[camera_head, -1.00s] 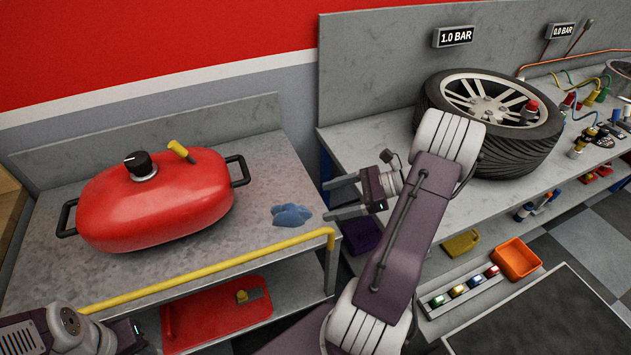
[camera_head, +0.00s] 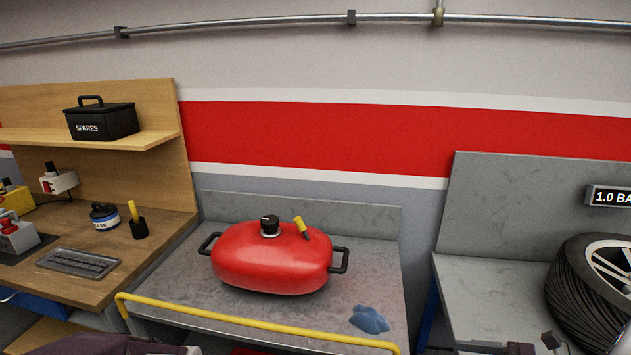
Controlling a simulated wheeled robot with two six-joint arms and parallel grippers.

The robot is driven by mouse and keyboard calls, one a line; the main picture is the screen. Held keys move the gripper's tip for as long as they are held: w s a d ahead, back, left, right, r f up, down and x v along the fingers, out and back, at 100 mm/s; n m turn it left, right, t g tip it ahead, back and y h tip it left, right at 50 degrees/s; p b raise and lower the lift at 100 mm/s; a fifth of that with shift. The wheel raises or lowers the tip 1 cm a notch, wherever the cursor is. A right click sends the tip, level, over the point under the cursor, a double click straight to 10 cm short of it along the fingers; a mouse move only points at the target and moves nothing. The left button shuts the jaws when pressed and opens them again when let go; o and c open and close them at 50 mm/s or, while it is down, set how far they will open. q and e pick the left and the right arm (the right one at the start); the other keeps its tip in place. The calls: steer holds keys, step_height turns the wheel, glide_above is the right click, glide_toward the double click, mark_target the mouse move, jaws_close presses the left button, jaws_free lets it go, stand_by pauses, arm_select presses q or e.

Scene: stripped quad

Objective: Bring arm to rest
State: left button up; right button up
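Part of my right gripper (camera_head: 484,346) shows at the bottom edge, in front of the bench on the right. Only one grey finger and a bit of its dark body are visible; the rest is cut off, so its opening cannot be told. A purple part of my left arm shows at the bottom left; its fingers are out of view. Neither gripper is seen holding anything.
A red tank (camera_head: 270,262) with a black knob and a blue cloth (camera_head: 369,319) rest on the grey bench (camera_head: 215,305), which has a yellow front rail (camera_head: 250,325). A tyre (camera_head: 590,300) stands right. A wooden desk (camera_head: 150,255) with a black spares box (camera_head: 100,121) stands left.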

steer(key=w+a+r+n+g+p, duration=0.1)
steer(key=a+r+n+g, duration=0.2)
steer(key=a, duration=0.4)
steer(key=w+a+r+n+g+p, duration=0.1)
steer(key=a+r+n+g+p, duration=0.15)
steer(key=a, duration=0.55)
steer(key=s+a+n+g+h+p, duration=0.2)
steer(key=s+a+n+g+h, duration=0.25)
steer(key=s+a+n, duration=0.35)
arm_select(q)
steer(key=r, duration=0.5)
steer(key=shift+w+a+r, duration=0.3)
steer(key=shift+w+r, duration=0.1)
arm_select(e)
steer(key=d+f+n+t+h, duration=0.3)
steer(key=d+f+n+h, duration=0.2)
steer(key=n, duration=0.5)
steer(key=shift+w+d+f+n+t+h, duration=0.25)
steer(key=shift+d+n+t+h, duration=0.15)
steer(key=shift+d+h, duration=0.55)
steer(key=shift+d, duration=0.1)
